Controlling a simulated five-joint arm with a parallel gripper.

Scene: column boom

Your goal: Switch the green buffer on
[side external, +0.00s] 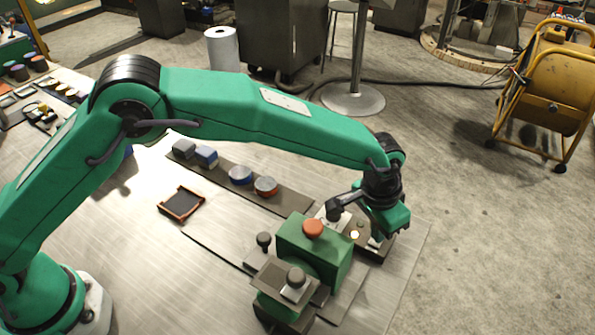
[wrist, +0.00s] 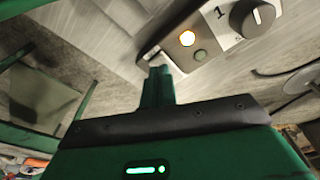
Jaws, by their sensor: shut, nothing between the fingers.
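The green buffer (side external: 300,242) is a green box machine with a red mushroom button (side external: 313,228) on top. Beside it is a control box with a lit, white-orange lamp (wrist: 187,38), which also glows in the side view (side external: 354,235). The wrist view shows a dark rotary knob (wrist: 252,18) beside a "1" mark and a small green button (wrist: 200,55). My gripper (side external: 377,240) is at the far right end of the control box. In the wrist view its shut, empty fingers (wrist: 160,73) are near the box's edge, below the lamp; contact is unclear.
A dark strip with grey, blue and red blocks and pucks (side external: 240,175) lies behind on the table. A yellow reel cart (side external: 548,75) stands on the floor at right. The table's left front is clear.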

